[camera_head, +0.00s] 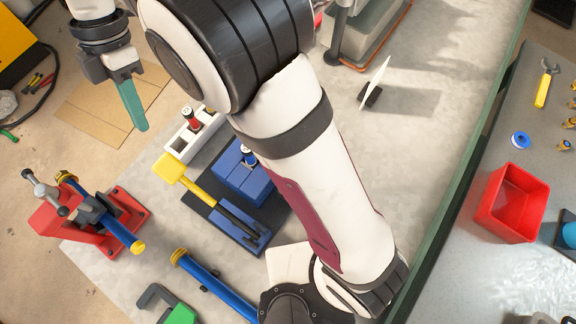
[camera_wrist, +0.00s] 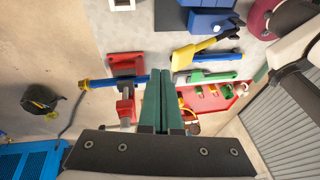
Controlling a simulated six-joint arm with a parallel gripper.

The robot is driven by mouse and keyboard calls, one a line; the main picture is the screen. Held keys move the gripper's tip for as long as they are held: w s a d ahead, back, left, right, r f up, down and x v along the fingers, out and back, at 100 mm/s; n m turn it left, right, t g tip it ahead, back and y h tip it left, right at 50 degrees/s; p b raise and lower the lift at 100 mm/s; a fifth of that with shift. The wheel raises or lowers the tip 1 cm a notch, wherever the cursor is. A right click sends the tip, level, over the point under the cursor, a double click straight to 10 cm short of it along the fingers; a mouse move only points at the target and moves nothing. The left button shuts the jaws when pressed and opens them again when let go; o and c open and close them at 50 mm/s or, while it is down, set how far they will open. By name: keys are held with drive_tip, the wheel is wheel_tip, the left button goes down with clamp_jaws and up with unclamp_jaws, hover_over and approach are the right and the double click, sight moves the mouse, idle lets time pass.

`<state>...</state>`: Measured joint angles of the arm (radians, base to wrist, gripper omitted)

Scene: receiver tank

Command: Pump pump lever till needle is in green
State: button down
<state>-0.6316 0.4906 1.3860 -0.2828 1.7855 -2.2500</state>
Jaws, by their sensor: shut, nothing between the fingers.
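The pump lever (camera_head: 172,170) has a yellow grip and a shaft running down to a blue and black base, the pump (camera_head: 240,180). It also shows in the wrist view, as a yellow lever (camera_wrist: 190,54) right of the fingers, beside the blue pump body (camera_wrist: 210,22). My gripper (camera_head: 139,126) has green fingers and is shut and empty, above and left of the lever, apart from it. In the wrist view my gripper (camera_wrist: 160,73) points between the red vise and the lever. A thin white disc (camera_head: 374,82) on a black foot is nearly edge-on; no needle or green zone is readable.
A red vise (camera_head: 120,212) with a blue bar stands at the left. A white block (camera_head: 188,140) with red-topped items is close beside the lever. A blue tube (camera_head: 215,285) lies at the front. A red bin (camera_head: 510,203) stands on the right bench. The upper-right table is mostly clear.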

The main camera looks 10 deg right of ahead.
drive_tip(key=s+d+r+t+y, duration=0.2)
drive_tip(key=s+d+r, duration=0.5)
drive_tip(key=d+r, duration=0.1)
drive_tip(key=shift+s+r+n+t+y, duration=0.15)
drive_tip(key=shift+n+t+y, duration=0.15)
drive_tip(key=shift+t, duration=0.1)
drive_tip(key=shift+a, duration=0.1)
hover_over(168, 171)
drive_tip(key=s+d, duration=0.1)
drive_tip(key=d, duration=0.2)
drive_tip(key=f, duration=0.9)
drive_tip(key=shift+s+a+f, duration=0.1)
drive_tip(key=shift+a+f, duration=0.1)
drive_tip(key=shift+f, duration=0.2)
drive_tip(key=shift+w+a+f, duration=0.25)
drive_tip(key=shift+w+f, duration=0.05)
drive_tip(key=shift+f, duration=0.25)
drive_tip(key=shift+w+a+f, duration=0.2)
drive_tip(key=shift+w+f, duration=0.05)
drive_tip(key=shift+f, duration=0.3)
drive_tip(key=shift+w+a+f, duration=0.2)
drive_tip(key=shift+f, duration=0.3)
